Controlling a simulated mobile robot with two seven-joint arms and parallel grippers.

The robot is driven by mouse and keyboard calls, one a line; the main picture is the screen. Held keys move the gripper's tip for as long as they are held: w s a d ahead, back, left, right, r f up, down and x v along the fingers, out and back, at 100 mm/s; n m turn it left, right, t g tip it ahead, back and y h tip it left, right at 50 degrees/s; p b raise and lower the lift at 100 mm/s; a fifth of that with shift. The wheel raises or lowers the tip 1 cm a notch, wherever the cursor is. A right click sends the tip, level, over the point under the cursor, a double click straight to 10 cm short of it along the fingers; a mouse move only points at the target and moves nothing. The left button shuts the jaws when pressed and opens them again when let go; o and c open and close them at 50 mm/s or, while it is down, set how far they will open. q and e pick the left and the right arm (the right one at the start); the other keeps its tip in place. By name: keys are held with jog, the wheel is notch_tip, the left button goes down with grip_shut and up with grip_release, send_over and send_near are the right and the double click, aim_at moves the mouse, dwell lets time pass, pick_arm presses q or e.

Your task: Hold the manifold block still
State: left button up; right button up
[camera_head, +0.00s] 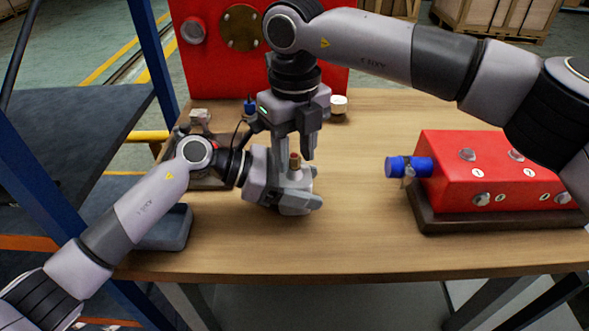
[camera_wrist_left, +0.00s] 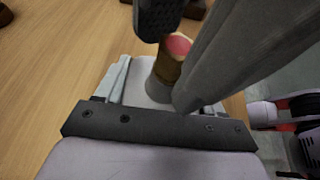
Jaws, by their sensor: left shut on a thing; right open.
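The manifold block (camera_head: 296,180) is a small pale grey block on the wooden table, largely hidden by my left gripper. A brass fitting (camera_head: 295,163) stands upright on top of it; in the left wrist view the fitting (camera_wrist_left: 171,62) has a red top. My left gripper (camera_head: 314,190) comes in from the left, low over the table, and is shut on the block. The block also shows in the left wrist view (camera_wrist_left: 142,75). My right gripper (camera_head: 296,156) points down from above and is open, its fingers on either side of the fitting; whether they touch it I cannot tell.
A red box (camera_head: 480,165) with numbered ports and a blue cylinder (camera_head: 402,167) stands on a dark base at the right. A red panel (camera_head: 210,65) stands behind. A white round part (camera_head: 338,105) lies near the back edge. The table's middle and front are clear.

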grip_shut()
dwell(0.3)
jog(key=n, duration=0.7)
jog(key=shift+n, duration=0.3)
jog(key=n, duration=0.4)
jog(key=shift+n, duration=0.3)
